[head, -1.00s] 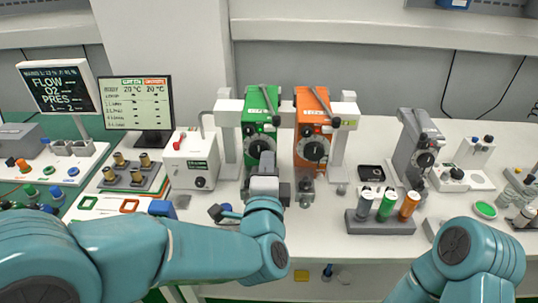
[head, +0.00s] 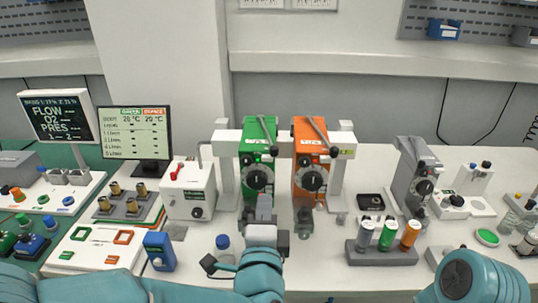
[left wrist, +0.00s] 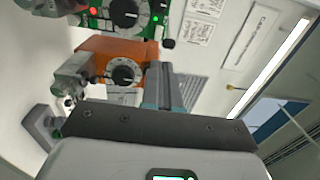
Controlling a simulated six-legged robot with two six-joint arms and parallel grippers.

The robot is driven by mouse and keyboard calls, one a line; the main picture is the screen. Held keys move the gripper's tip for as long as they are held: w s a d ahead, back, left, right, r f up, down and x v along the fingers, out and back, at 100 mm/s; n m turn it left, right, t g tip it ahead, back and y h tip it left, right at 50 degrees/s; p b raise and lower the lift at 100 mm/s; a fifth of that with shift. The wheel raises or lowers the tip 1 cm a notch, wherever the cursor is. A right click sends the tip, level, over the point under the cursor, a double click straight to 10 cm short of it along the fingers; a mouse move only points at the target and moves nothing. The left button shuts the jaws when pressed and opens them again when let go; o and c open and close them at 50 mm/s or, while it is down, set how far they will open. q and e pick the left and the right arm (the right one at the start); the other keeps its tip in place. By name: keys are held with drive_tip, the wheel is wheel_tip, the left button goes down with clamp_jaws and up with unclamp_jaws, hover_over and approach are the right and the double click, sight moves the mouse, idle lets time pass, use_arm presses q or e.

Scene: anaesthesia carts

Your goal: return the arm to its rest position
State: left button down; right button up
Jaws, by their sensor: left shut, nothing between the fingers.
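My left arm comes in from the lower left, and its teal wrist shows at the bottom middle of the head view. My left gripper (head: 264,208) is shut and empty, pointing away from me in front of the green vaporizer (head: 259,165). An orange vaporizer (head: 311,165) stands just right of it. In the left wrist view the shut fingers (left wrist: 165,85) show beside the orange vaporizer (left wrist: 115,62), with part of the green one (left wrist: 130,14) above. I cannot tell whether the gripper touches anything. Of my right arm only a teal link shows at the lower right; its gripper is out of view.
A white box with a red switch (head: 188,190) and a blue bottle (head: 223,249) stand left of my gripper. A blue box (head: 159,251) is farther left. A rack of three cylinders (head: 381,256) is at right. Bare white counter lies between gripper and rack.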

use_arm(q)
drive_tip(key=a+f+n+g+h, duration=0.1)
drive_tip(key=a+f+n+g, duration=0.25)
drive_tip(key=f, duration=0.85)
drive_tip(key=a+f+n+g+h, duration=0.15)
drive_tip(key=f+n+g, duration=0.25)
drive_tip(key=f, duration=0.8)
drive_tip(key=s+a+f+n+g, duration=0.2)
drive_tip(key=s+f+n+g, duration=0.3)
drive_tip(key=s+f, duration=0.4)
drive_tip(key=s+a+f+n+g+h, duration=0.1)
drive_tip(key=s+a+f+n+g, duration=0.2)
drive_tip(key=s+f, duration=0.7)
drive_tip(key=s+n+g, duration=0.2)
drive_tip(key=s+n, duration=0.1)
drive_tip(key=n, duration=0.1)
drive_tip(key=shift+s+f+n+g, duration=0.2)
drive_tip(key=shift+s+n+g, duration=0.1)
drive_tip(key=shift+n+g, duration=0.05)
